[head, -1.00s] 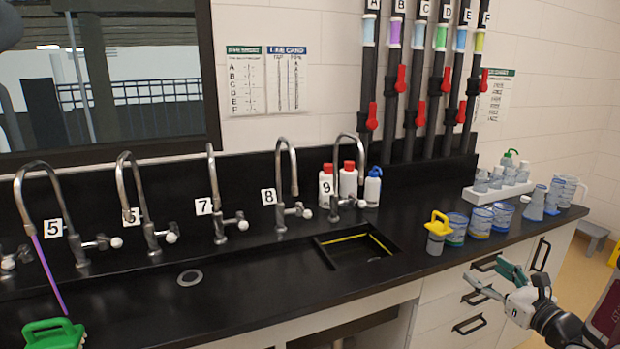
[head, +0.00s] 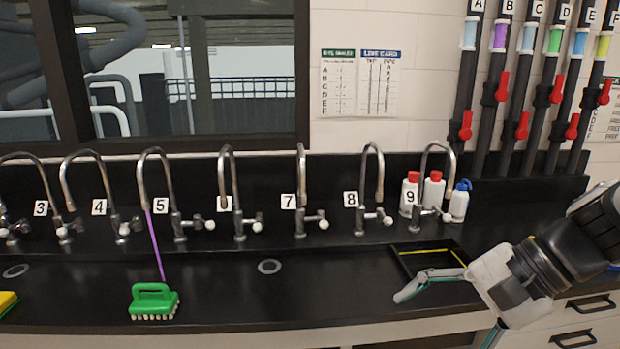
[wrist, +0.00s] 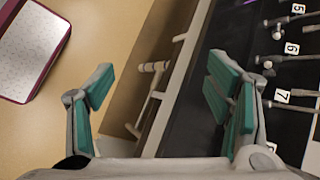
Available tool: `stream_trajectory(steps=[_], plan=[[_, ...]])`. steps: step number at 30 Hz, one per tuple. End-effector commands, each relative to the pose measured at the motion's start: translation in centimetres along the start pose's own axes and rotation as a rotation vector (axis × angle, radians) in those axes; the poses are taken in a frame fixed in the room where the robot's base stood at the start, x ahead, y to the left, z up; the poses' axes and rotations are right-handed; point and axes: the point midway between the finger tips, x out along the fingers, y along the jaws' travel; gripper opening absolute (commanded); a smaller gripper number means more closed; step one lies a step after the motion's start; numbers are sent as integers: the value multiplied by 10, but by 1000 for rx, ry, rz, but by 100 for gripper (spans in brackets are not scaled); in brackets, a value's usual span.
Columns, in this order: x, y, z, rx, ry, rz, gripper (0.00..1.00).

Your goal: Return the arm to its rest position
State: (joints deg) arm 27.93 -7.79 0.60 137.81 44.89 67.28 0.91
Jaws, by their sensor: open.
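My gripper (head: 447,318) is at the lower right of the head view, out in front of the counter's front edge. Its jaws are spread wide with nothing between them. The wrist view also shows my gripper (wrist: 160,88) with both teal-padded fingers apart, over the gap between the floor and the black counter. My arm comes in from the right edge of the head view and hides part of the counter and the drawers. The black counter (head: 360,290) runs behind it, below the row of taps.
Numbered taps line the back of the counter. A purple stream (head: 155,247) comes down from tap 5. A green brush (head: 152,298) lies near it. White bottles (head: 433,190) stand by tap 9, behind a sunken basin (head: 425,257). Open floor (wrist: 60,135) shows in the wrist view.

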Motion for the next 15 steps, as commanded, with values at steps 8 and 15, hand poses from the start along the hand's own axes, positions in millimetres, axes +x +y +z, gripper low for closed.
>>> stream_trajectory(steps=[8,15], plan=[[-20,45,55,-529,196,345,73],[-52,62,65,-888,381,522,73]])
